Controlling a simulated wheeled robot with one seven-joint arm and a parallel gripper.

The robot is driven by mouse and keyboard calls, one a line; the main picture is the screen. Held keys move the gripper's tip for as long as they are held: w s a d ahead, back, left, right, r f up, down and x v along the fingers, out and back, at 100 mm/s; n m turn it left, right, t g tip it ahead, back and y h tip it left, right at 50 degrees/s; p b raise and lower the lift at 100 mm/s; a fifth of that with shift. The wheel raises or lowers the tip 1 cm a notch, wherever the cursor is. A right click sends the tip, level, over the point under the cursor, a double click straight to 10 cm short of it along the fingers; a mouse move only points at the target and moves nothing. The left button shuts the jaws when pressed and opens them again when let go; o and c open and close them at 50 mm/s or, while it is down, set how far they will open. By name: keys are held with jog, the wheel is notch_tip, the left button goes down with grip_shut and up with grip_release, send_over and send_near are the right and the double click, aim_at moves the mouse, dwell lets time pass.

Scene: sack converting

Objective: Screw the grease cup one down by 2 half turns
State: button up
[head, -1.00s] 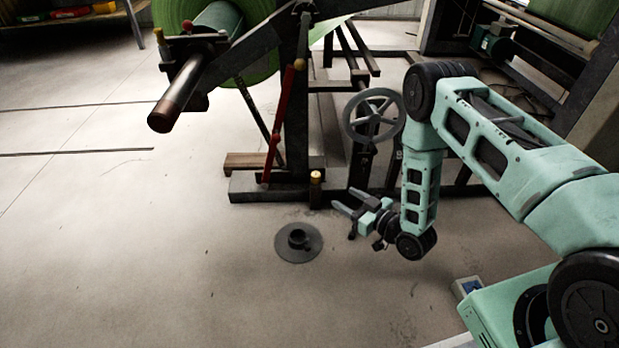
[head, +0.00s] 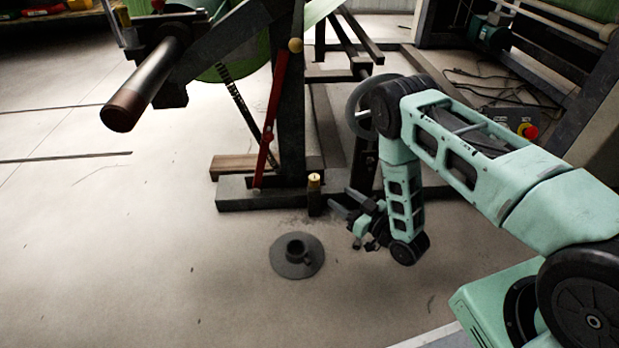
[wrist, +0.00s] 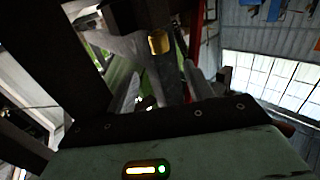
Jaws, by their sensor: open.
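A brass grease cup (head: 314,180) stands upright on a short dark post at the front foot of the unwind stand. A brass cup also shows in the wrist view (wrist: 159,41), ahead of the fingers and roughly between their lines. I see no label to tell whether it is number one. My gripper (head: 342,216) is low, just right of and below the cup in the head view, with its fingers pointing toward the post. In the wrist view the two fingers (wrist: 160,88) stand apart with nothing held between them. The gripper does not appear to touch the cup.
A red lever (head: 272,120) with a brass knob leans on the stand. A grey handwheel (head: 358,108) is behind my arm. A dark round flanged piece (head: 297,256) lies on the floor in front. A thick shaft (head: 148,85) juts out at upper left. The left floor is clear.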

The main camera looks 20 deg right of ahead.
aim_at(318, 181)
jog(key=b+x, duration=0.8)
jog(key=x, duration=0.4)
jog(key=shift+w+a+r, duration=0.1)
jog(key=shift+a+r, duration=0.05)
jog(key=shift+r, duration=0.05)
jog(key=shift+w+a+r, duration=0.2)
jog(key=shift+w+a, duration=0.15)
jog(key=shift+w, duration=0.35)
jog(key=c, duration=1)
